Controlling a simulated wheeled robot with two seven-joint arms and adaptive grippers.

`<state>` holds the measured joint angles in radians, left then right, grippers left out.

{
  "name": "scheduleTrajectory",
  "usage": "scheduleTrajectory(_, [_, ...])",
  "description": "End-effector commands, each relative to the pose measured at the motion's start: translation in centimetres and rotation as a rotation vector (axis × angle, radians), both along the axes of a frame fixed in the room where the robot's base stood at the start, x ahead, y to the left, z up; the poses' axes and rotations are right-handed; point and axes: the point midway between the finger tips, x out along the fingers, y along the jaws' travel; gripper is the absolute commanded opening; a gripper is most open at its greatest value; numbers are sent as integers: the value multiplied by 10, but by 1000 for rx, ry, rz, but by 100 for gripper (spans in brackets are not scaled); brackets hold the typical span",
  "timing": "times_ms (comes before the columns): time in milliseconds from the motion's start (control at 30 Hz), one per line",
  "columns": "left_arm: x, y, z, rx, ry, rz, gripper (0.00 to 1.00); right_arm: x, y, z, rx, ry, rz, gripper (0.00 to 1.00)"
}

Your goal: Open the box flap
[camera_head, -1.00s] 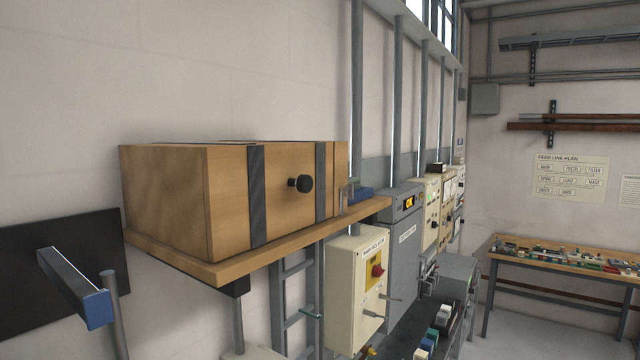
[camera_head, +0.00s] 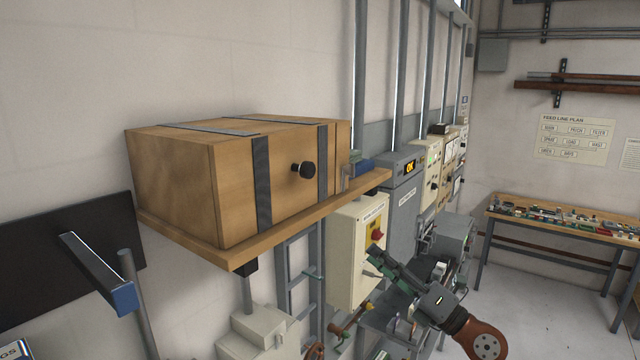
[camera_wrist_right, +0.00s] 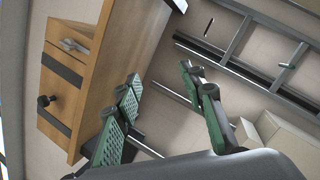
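A wooden box (camera_head: 185,175) with dark straps sits on a wooden wall shelf (camera_head: 255,250). Its front face, the flap (camera_head: 285,178), carries a round black knob (camera_head: 303,170) and is closed. In the right wrist view the box (camera_wrist_right: 68,92), tilted in the picture, shows its knob (camera_wrist_right: 44,101) at the left. My right gripper (camera_head: 374,258) is below and to the right of the box, apart from it. The right wrist view shows its two green fingers (camera_wrist_right: 160,85) spread with nothing between them. My left gripper is not in view.
A cream switch box (camera_head: 352,250) with a red knob hangs on the wall below the shelf. A grey cabinet (camera_head: 402,195) stands beyond it. A blue-ended bracket (camera_head: 100,275) juts out at the left. A workbench (camera_head: 560,225) stands at the right.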

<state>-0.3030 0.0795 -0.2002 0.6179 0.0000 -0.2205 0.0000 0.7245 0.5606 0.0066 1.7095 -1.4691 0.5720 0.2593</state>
Motion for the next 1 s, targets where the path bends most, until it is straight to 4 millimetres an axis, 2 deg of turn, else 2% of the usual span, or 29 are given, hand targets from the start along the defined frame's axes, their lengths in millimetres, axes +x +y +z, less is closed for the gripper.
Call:
scheduleTrajectory(33, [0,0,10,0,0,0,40,-35,20,54,-99,-129,-9,37])
scheduleTrajectory(100, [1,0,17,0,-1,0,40,-77,42,102,-233,-284,-48,37])
scheduleTrajectory(133, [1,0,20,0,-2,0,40,-94,49,120,-284,-348,-71,37])
scheduleTrajectory(200, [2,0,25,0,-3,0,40,-127,62,153,-384,-474,-132,37])
scheduleTrajectory(233, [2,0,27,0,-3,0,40,-139,66,164,-417,-517,-156,37])
scheduleTrajectory(300, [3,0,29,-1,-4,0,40,-159,71,181,-472,-594,-208,37])
scheduleTrajectory(367, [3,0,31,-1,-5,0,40,-170,73,191,-502,-637,-241,37])
scheduleTrajectory(433, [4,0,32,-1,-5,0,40,-176,76,198,-519,-664,-263,37])
scheduleTrajectory(533, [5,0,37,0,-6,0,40,-174,81,204,-525,-674,-273,37])
scheduleTrajectory(833, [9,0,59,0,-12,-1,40,-149,116,223,-524,-673,-271,37])
scheduleTrajectory(1000, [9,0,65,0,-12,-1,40,-139,129,228,-523,-672,-272,37])
